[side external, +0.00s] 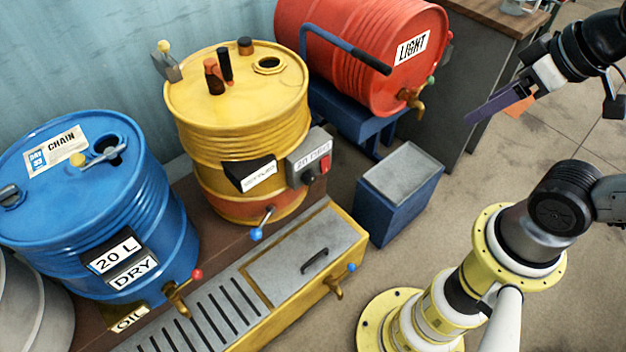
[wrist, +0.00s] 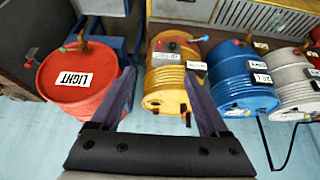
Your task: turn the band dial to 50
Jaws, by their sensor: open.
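The yellow drum (side external: 240,105) stands in the middle of the side view, with an orange band (side external: 240,198) around its lower part. A grey control box (side external: 310,158) on its side bears a label that seems to read "20 DEG". A dark knob and a red part (side external: 325,168) sit on the box; the dial's pointer is too small to read. The drum (wrist: 168,78) also shows in the wrist view, between my fingers. My gripper (side external: 500,100) is open and empty, high at the right, well apart from the box. Its two purple fingers show in the wrist view (wrist: 159,75).
A red drum (side external: 345,50) marked LIGHT lies on a blue stand (side external: 350,110). A blue drum (side external: 90,200) marked DRY stands left. A grey-topped blue box (side external: 400,190) and a yellow drip tray with a grille (side external: 210,320) stand in front. Floor is clear toward my base.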

